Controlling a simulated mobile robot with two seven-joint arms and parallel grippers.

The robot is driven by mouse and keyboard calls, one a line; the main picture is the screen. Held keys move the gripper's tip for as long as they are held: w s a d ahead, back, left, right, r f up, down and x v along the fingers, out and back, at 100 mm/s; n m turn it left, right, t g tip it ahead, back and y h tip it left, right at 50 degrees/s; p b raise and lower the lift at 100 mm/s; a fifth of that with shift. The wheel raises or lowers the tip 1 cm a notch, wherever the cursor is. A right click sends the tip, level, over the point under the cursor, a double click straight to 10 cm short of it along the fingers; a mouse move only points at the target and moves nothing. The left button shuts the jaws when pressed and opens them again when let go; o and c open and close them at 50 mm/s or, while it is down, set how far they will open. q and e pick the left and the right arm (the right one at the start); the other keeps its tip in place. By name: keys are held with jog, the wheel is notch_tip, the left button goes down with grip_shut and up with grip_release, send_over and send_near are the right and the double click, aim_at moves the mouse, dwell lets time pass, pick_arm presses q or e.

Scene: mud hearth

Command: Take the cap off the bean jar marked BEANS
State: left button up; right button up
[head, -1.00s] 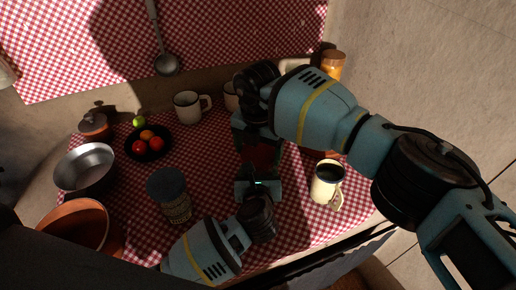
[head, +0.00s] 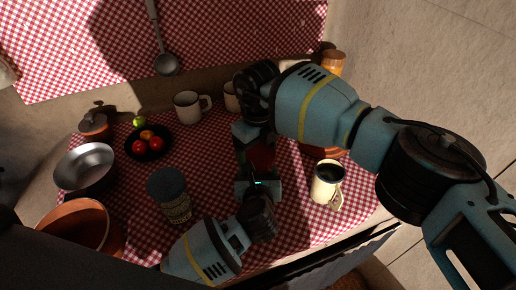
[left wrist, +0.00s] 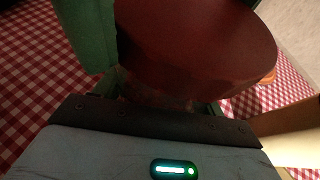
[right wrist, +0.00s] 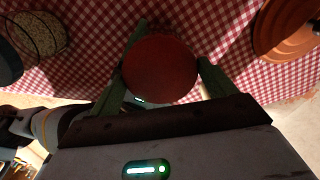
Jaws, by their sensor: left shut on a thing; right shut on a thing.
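The bean jar's round dark red cap (head: 261,157) shows between my two grippers in the head view. It fills the upper part of the left wrist view (left wrist: 200,45) and is a full disc in the right wrist view (right wrist: 160,70). My right gripper (head: 257,150) is shut on the cap, one green finger on each side. My left gripper (head: 259,182) is shut on the jar body just below the cap; only a dim strip of the body (left wrist: 160,90) shows in the left wrist view. The BEANS marking is hidden. The cap appears seated on the jar.
A blue-lidded jar (head: 167,184) stands left of my left gripper. A cream mug (head: 326,184) with dark contents stands right. A black fruit bowl (head: 131,155), steel bowl (head: 87,180) and terracotta pot (head: 112,240) are left. White mug (head: 186,107) stands behind.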

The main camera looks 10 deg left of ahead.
aim_at(258, 153)
dwell(0.3)
jog(key=o, duration=1)
jog(key=shift+r, duration=2.25)
jog(key=shift+r+m, duration=1.75)
jog(key=shift+m, duration=0.35)
jog(key=shift+f, duration=4.05)
